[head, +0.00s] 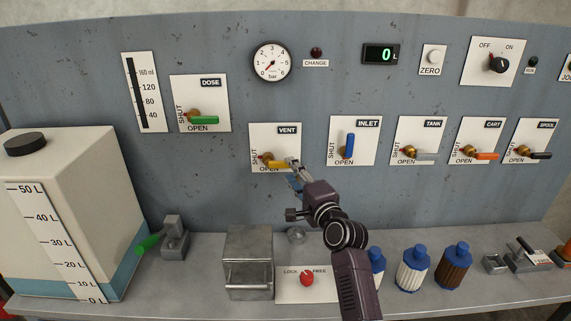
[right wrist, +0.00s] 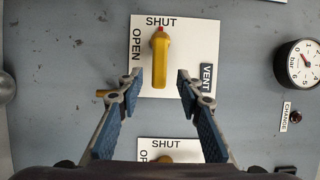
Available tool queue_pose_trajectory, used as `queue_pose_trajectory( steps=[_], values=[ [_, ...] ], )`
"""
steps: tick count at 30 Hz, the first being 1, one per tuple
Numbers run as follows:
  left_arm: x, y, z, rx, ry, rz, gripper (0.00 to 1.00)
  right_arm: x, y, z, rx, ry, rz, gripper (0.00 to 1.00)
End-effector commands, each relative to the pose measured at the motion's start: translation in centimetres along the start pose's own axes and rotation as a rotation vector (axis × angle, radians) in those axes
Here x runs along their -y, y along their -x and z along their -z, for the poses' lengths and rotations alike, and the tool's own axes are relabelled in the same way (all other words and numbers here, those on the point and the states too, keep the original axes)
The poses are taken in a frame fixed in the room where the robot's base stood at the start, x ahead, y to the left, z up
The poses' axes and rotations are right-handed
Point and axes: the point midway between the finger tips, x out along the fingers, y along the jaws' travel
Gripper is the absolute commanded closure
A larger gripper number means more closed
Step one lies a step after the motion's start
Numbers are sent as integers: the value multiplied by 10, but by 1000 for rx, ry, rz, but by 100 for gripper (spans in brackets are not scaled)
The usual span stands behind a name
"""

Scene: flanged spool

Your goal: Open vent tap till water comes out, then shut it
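The vent tap (head: 275,164) has a yellow handle on a white plate marked VENT. In the head view the handle points right. In the right wrist view the yellow handle (right wrist: 160,62) runs straight down from its hub, and the red mark at its top is at SHUT. My right gripper (head: 294,172) is at the right end of the handle. In the right wrist view its two fingers (right wrist: 160,80) are open, one on each side of the handle's free end, with gaps to it. No water shows. My left gripper is out of view.
The inlet tap (head: 348,145) with its blue handle upright is just right of the vent. The dose tap (head: 203,119) is up left. A metal box (head: 249,250) and bottles (head: 413,272) stand on the bench.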

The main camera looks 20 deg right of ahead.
Motion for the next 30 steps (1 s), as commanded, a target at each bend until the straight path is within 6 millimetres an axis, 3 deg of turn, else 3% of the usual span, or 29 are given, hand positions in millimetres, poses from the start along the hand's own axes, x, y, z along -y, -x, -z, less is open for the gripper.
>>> queue_pose_trajectory(
  steps=[9, 23, 30],
  values=[
    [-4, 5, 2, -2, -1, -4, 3, 0, -39, 0, 1, 3, -1, 67],
    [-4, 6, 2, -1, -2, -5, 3, -1, -48, 0, 1, 4, -1, 67],
    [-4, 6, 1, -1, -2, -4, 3, -1, -48, 0, 1, 4, -2, 92]
  ],
)
